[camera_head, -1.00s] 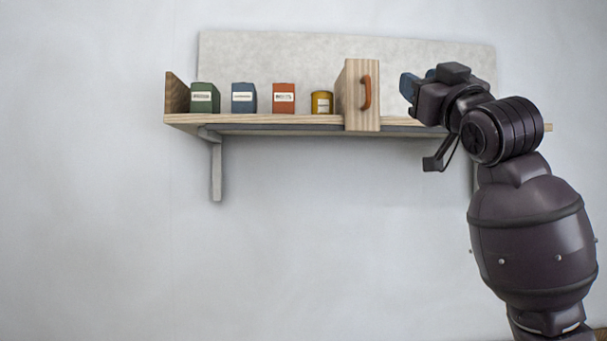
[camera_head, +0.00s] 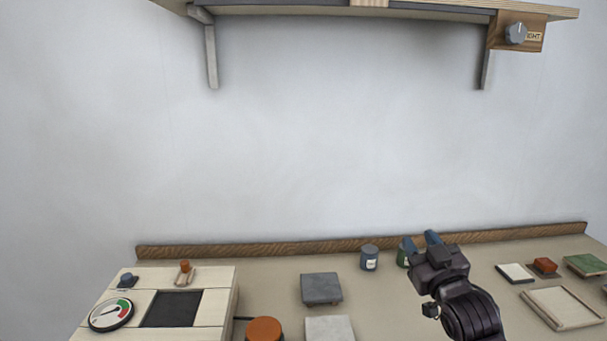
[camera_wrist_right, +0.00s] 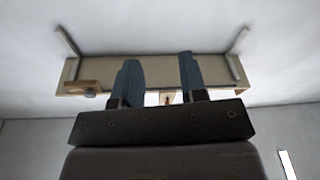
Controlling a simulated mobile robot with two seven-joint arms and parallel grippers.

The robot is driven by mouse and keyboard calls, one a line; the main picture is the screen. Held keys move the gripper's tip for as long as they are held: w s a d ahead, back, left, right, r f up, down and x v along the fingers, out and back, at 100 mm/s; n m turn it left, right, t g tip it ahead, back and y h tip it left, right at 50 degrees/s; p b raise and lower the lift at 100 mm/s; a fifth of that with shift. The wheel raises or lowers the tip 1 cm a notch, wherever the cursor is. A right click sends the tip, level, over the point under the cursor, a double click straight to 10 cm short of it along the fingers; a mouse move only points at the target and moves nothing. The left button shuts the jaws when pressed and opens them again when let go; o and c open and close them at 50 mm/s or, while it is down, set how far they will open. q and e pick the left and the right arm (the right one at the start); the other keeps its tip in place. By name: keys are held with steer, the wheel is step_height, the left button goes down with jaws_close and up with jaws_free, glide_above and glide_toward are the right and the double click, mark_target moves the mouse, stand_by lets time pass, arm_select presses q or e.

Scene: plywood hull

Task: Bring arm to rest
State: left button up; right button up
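My right gripper (camera_head: 423,241) is in the head view, at the right of the middle, above the counter. Its blue fingers stand apart with nothing between them in the right wrist view (camera_wrist_right: 160,75), so it is open and empty. The right wrist view looks up at the underside of the shelf (camera_wrist_right: 220,70), well beyond the fingers. My left gripper is not in view.
The shelf (camera_head: 290,12) with a knob (camera_head: 515,34) is on the wall above. The wall between is clear.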

steer(key=s+d+f+m+g+h, duration=0.1)
steer(key=s+f+g, duration=0.1)
steer(key=s+f, duration=0.6)
steer(key=s+d+f+m+g+h, duration=0.15)
steer(key=s+f, duration=0.25)
steer(key=f, duration=0.8)
steer(key=s+d+f+m+g, duration=0.1)
steer(key=s+f+g, duration=0.3)
steer(key=s+f, duration=1)
steer(key=s+d+h, duration=0.1)
steer(key=s, duration=0.2)
steer(key=shift+s+f+g, duration=0.2)
steer(key=shift+g, duration=0.15)
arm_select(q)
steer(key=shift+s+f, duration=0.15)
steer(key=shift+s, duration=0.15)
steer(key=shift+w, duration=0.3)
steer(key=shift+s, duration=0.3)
